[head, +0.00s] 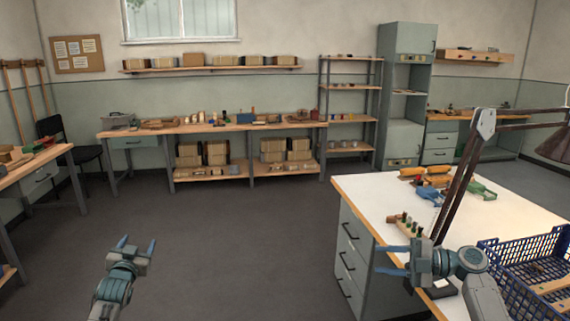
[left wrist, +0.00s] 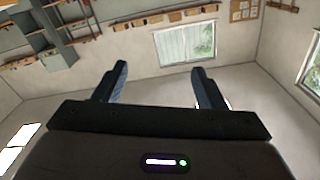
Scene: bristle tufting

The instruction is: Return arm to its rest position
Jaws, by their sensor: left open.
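My left gripper (head: 136,243) is in the lower left of the head view, pointing up over bare floor. Its two blue-grey fingers are apart with nothing between them. In the left wrist view the left gripper (left wrist: 160,76) also shows open and empty, with wall and window beyond it. My right gripper (head: 380,260) is at the near left edge of the white-topped workbench (head: 365,191), its fingers pointing left. They are apart, and I see nothing held between them.
A blue crate (head: 500,255) stands on the workbench at right. A lamp (head: 466,170) rises behind my right gripper. A block with several small pegs (head: 405,223), blue trays (head: 430,195) and a green tray (head: 480,189) lie on the top. The floor (head: 220,240) around my left gripper is clear.

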